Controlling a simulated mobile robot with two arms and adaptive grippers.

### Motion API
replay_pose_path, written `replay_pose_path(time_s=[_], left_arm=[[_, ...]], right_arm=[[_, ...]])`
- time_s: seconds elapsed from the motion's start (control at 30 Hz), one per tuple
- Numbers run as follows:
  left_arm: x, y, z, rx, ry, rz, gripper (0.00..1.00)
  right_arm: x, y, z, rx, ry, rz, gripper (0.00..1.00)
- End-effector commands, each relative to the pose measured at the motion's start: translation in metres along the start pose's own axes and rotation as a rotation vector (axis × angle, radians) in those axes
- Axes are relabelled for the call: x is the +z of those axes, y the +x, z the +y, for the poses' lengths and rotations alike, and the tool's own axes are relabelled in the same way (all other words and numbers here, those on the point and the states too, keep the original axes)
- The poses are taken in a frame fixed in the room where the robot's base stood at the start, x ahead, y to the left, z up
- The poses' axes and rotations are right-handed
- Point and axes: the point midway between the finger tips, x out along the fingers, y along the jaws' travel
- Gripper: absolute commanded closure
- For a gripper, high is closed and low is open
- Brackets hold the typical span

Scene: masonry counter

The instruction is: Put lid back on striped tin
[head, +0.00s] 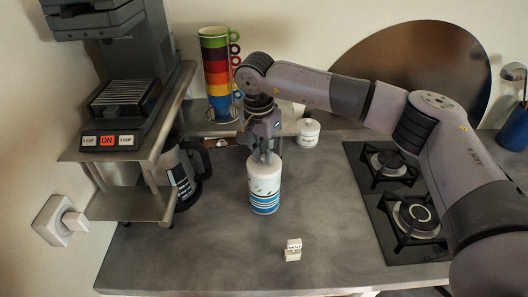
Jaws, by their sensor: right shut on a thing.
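The striped tin (264,199) stands upright on the grey counter, white with blue bands and small green marks. Its white lid (257,164) is at the top of the tin, directly under my right gripper. My right gripper (264,158) points down from above and is shut on the lid. The fingers partly hide the lid, and I cannot tell whether it is fully seated or just touching the rim. My left gripper is not in view.
A small white block (293,250) lies in front of the tin. A kettle (186,172) and metal shelf (133,203) stand left, stacked colourful cups (217,70) and a small white jar (308,133) behind. A gas hob (398,200) is right. The front counter is mostly clear.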

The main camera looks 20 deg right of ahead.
Motion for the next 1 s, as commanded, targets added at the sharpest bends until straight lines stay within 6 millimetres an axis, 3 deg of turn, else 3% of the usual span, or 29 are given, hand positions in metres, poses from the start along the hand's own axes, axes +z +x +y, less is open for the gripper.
replay_pose_path(time_s=[0.9,0.93,1.0], left_arm=[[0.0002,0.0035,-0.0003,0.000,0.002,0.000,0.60],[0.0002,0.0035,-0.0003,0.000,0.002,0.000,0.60],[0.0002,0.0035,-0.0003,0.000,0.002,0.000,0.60]], right_arm=[[0.0001,0.0002,-0.0001,0.000,0.000,0.000,1.00],[0.0001,0.0003,-0.0001,0.000,0.000,0.000,0.83],[0.0001,0.0003,-0.0001,0.000,0.000,0.000,0.78]])
